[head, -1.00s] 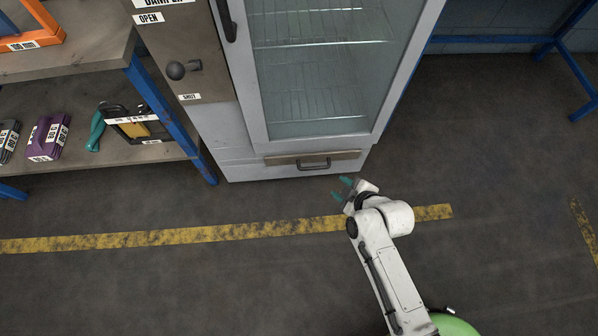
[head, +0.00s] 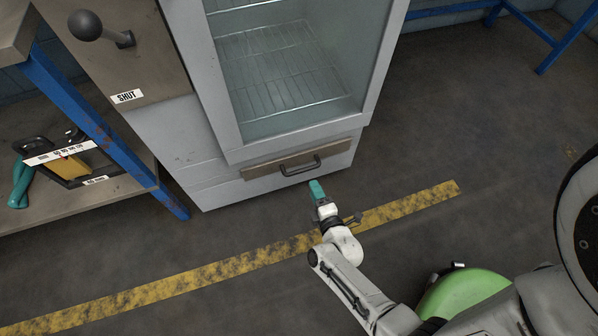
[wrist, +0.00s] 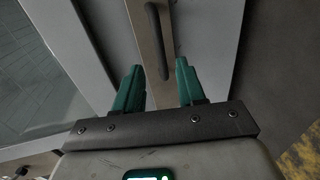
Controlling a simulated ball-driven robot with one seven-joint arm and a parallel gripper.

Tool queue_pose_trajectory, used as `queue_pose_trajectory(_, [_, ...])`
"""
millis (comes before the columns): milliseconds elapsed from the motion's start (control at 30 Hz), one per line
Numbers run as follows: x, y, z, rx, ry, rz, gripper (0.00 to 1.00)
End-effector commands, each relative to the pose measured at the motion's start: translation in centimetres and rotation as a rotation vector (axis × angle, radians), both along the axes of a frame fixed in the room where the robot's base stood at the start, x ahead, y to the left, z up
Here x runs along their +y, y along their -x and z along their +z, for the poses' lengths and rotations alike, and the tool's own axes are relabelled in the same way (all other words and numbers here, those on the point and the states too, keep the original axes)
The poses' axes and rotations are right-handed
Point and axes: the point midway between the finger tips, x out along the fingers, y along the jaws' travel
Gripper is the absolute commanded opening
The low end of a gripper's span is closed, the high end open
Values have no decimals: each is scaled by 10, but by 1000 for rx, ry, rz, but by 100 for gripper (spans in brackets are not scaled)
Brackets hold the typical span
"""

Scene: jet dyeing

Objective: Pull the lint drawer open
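The lint drawer (head: 262,171) is a narrow brownish front low on the grey cabinet, below the glass door, and it sits closed. Its dark bar handle (head: 300,167) is in its middle. My gripper (head: 316,186) is just in front of and below the handle in the head view, apart from it. In the wrist view my gripper (wrist: 157,82) shows two teal fingers spread apart with nothing between them. The handle (wrist: 158,42) lies ahead of the fingertips there, running lengthwise between their lines, with the drawer front (wrist: 146,18) behind it.
A glass door (head: 285,75) is above the drawer. A dark knobbed lever (head: 100,30) and a SHUT label (head: 127,96) are on the panel at left. A blue-legged shelf (head: 110,190) stands left. The floor by the yellow line (head: 200,283) is clear.

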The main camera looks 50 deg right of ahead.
Motion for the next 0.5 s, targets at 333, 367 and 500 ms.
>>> queue_pose_trajectory(333, [-33, -49, -14, -3, -1, 1, 40])
queue_pose_trajectory(367, [-36, -53, -15, -3, -1, 1, 40])
queue_pose_trajectory(500, [-47, -69, -18, -2, -1, 2, 40])
